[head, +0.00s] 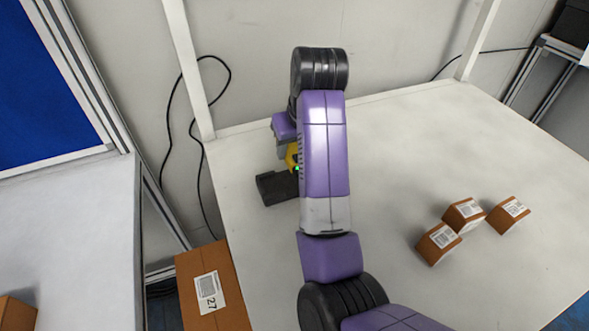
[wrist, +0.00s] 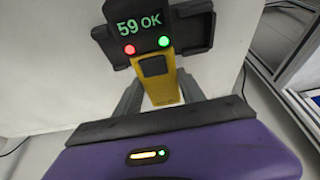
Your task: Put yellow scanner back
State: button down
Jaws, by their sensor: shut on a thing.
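The yellow scanner (wrist: 162,88) is between the fingers of my gripper (wrist: 160,92) in the wrist view. My gripper is shut on it. Its display reads "59 OK", with a red and a green light below. In the head view a small part of the yellow scanner (head: 292,154) shows left of my arm, which hides the rest and the fingers. A dark block, perhaps the scanner's holder (head: 274,188), lies on the table just below the scanner in the picture. I cannot tell whether the scanner touches it or sits in it.
Several brown boxes with labels stand on the right of the white table (head: 400,150), one of them here (head: 438,244). A larger labelled carton (head: 213,288) stands by the table's left edge. A black cable (head: 170,120) hangs at the wall. The table's middle right is clear.

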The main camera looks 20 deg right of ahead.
aim_at(294, 164)
jog(key=shift+f, duration=2.45)
jog(key=shift+f, duration=0.1)
jog(key=c, duration=1)
grip_release()
jog(key=shift+o, duration=0.2)
jog(key=shift+r, duration=0.25)
jog(key=p+v, duration=0.5)
jog(key=v, duration=0.5)
jog(key=shift+r, duration=0.1)
jog(key=shift+p+v, duration=0.8)
jog(key=shift+p, duration=0.05)
jog(key=shift+s, duration=0.15)
